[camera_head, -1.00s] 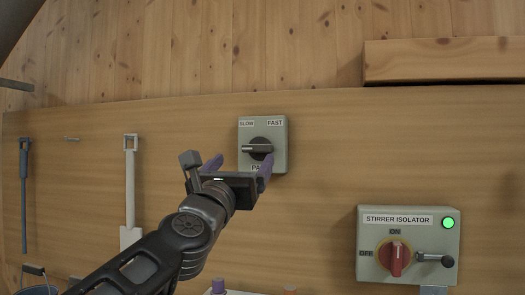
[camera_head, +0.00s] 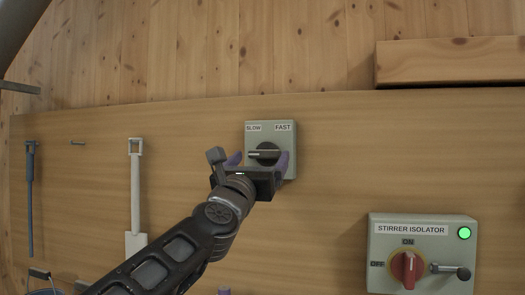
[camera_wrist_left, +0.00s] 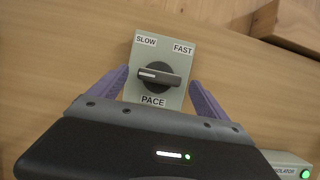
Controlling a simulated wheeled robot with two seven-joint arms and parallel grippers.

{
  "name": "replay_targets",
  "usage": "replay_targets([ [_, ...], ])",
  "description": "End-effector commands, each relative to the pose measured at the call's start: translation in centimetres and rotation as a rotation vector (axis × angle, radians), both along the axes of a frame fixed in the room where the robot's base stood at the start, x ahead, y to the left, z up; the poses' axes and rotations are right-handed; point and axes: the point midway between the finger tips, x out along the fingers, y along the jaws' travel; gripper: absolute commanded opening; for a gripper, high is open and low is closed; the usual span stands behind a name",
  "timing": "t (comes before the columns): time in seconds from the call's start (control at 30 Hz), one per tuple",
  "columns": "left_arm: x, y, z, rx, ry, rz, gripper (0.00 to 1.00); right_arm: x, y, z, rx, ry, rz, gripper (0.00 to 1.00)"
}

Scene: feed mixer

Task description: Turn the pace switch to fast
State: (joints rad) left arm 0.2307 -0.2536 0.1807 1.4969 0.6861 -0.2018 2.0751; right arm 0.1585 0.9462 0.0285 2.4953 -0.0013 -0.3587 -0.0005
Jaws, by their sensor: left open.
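The pace switch is a grey-green box (camera_head: 285,133) on the wooden wall panel, with SLOW at upper left and FAST at upper right. Its dark knob (camera_head: 264,153) has a white line pointing left, roughly level. In the left wrist view the knob (camera_wrist_left: 159,75) also points left, slightly below the SLOW label. My left gripper (camera_head: 259,160) is in front of the box with its purple fingers apart. In the wrist view the open fingers (camera_wrist_left: 158,88) lie to either side of the knob and no contact shows. My right gripper is not in view.
A stirrer isolator box (camera_head: 422,252) with a red knob, a side lever and a lit green lamp is at lower right. A wooden beam (camera_head: 450,62) juts out at upper right. A white shovel (camera_head: 135,195) and a blue tool (camera_head: 30,200) hang at left.

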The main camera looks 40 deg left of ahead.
Motion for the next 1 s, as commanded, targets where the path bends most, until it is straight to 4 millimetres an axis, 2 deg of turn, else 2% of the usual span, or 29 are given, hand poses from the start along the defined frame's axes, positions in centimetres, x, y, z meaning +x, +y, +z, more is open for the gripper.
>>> replay_targets([
  [0.03,0.8,0.2,0.6,-0.001,0.001,0.000,0.87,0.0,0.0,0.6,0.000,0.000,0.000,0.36],
  [0.2,2.2,0.7,1.0,-0.001,0.001,0.000,0.87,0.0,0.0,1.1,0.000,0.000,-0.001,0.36],
  [0.5,2.3,0.8,1.0,-0.001,-0.001,0.000,0.87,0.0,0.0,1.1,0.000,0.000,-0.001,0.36],
  [1.0,2.3,0.8,1.0,-0.001,0.000,0.000,0.47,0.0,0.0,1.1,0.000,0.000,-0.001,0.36],
])
